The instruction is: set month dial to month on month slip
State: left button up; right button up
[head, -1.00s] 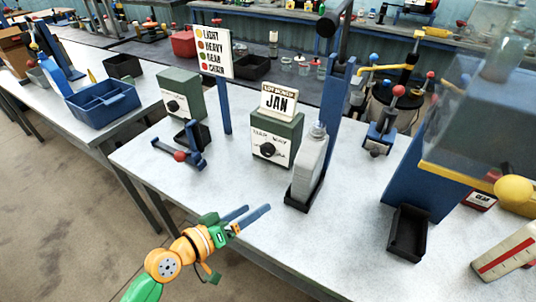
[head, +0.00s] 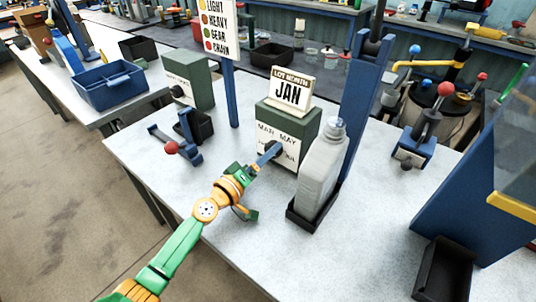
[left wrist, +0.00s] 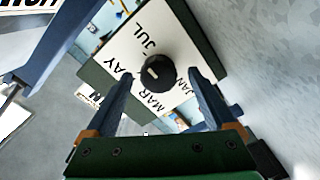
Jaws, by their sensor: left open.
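The month slip (head: 290,92) reads JAN and stands on top of the green dial box (head: 312,122). The box's white face (left wrist: 125,55) carries month words; MAR, MAY, JUL and JAN show in the left wrist view, where the face looks tilted. The black month dial (left wrist: 158,72) sits in its middle, with a small pale mark on it; I cannot tell surely which month it points to. My left gripper (head: 270,153) is open in front of the box, its fingers on either side of the dial in the wrist view (left wrist: 160,78). Contact is unclear. My right gripper is out of view.
A grey jug (head: 322,165) stands in a black tray close right of the box, by a blue post (head: 366,95). A second green dial box (head: 197,82), a sign (head: 217,28) and a red-knobbed lever (head: 172,147) stand left.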

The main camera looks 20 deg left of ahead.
pick_arm(q)
jog(key=shift+w+d, duration=0.1)
jog(key=shift+w, duration=0.05)
jog(key=shift+r, duration=0.1)
jog(key=c, duration=1.4)
